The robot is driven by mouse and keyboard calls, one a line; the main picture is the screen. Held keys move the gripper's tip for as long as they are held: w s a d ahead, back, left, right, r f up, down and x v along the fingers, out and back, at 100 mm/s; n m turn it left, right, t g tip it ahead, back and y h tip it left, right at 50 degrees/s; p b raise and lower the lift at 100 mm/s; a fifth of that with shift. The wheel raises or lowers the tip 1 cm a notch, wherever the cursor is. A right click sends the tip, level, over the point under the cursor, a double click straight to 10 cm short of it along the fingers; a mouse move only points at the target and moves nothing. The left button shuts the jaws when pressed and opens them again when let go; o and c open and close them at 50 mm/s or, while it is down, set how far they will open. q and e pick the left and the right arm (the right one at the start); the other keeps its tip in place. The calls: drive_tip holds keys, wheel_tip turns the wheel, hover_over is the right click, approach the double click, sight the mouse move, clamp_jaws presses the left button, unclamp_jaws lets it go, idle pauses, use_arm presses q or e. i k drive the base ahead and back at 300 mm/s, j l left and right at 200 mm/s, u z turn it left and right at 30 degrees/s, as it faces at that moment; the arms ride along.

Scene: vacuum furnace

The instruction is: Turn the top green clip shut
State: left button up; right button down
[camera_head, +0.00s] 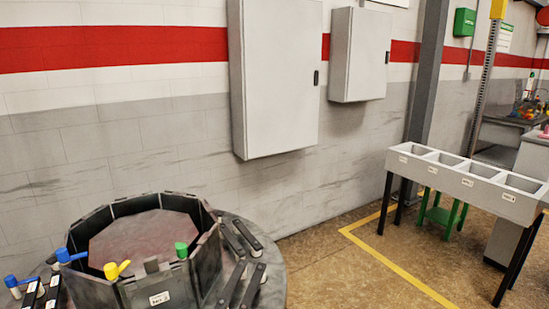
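A green clip (181,250) stands on the near right part of the rim of a dark, many-sided open ring (165,292). Whether it is turned open or shut is too small to tell. A yellow clip (117,269) with a lever sits on the near rim, left of the green one. A blue clip (69,256) sits on the rim further left. Only one green clip shows. Neither of my grippers is in view.
The ring stands on a round grey table (271,277). Black bars (241,240) lie right of the ring, and more bars (30,293) with another blue clip (17,284) lie left. A grey bin stand (466,186) stands right. Wall cabinets (276,75) hang behind. Floor between is clear.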

sight(181, 248)
drive_tip(key=i+u, duration=0.35)
drive_tip(key=i+j+u, duration=0.1)
drive_tip(key=u, duration=0.25)
